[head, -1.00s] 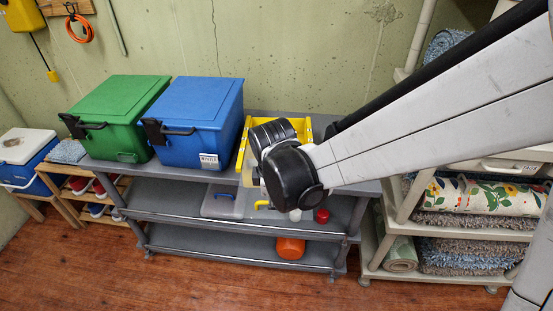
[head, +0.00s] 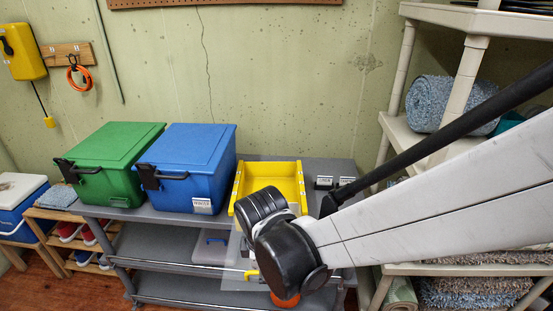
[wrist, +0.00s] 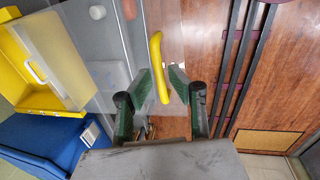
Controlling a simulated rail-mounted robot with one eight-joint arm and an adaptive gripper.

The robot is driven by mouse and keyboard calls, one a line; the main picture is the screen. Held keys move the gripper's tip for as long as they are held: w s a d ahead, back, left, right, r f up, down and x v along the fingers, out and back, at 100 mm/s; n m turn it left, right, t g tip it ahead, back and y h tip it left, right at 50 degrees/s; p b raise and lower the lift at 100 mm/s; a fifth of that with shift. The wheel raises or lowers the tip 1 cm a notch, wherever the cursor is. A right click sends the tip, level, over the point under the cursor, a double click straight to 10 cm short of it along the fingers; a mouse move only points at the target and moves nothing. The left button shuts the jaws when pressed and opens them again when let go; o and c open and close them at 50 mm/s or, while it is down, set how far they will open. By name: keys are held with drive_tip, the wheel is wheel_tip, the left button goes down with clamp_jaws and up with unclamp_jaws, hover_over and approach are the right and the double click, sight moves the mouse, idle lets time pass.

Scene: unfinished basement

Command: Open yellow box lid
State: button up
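The yellow box (head: 272,168) stands on the shelf unit's top with its yellow inside showing; it also shows at the left of the wrist view (wrist: 22,72). A clear, greyish lid panel (wrist: 88,38) reaches from the box's front edge and hangs down in front of the shelf. Its yellow handle (wrist: 155,48) also shows low in the head view (head: 250,275). My gripper (wrist: 161,82) has its green-padded fingers apart, one on each side of the handle's lower end. I cannot tell whether either finger touches it. In the head view my wrist hides the fingers.
A blue bin (head: 186,165) and a green bin (head: 105,160) stand left of the box. Small dark items (head: 324,182) lie right of it on the grey top. A beige shelf (head: 392,110) with rolled rugs stands at the right.

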drive_tip(key=shift+o, duration=0.6)
wheel_tip(320, 180, up, 12)
drive_tip(key=s, duration=0.2)
drive_tip(key=shift+s, duration=0.2)
drive_tip(key=shift+f, duration=0.1)
drive_tip(key=s+d+r+m+t, duration=0.2)
drive_tip(key=d+m, duration=0.7)
drive_tip(key=d, duration=0.3)
drive_tip(key=s+d+r+m+t, duration=0.1)
drive_tip(key=s+d+m+t, duration=0.1)
drive_tip(key=d+m, duration=0.7)
drive_tip(key=d+t, duration=0.1)
drive_tip(key=d, duration=0.2)
drive_tip(key=shift+r, duration=0.4)
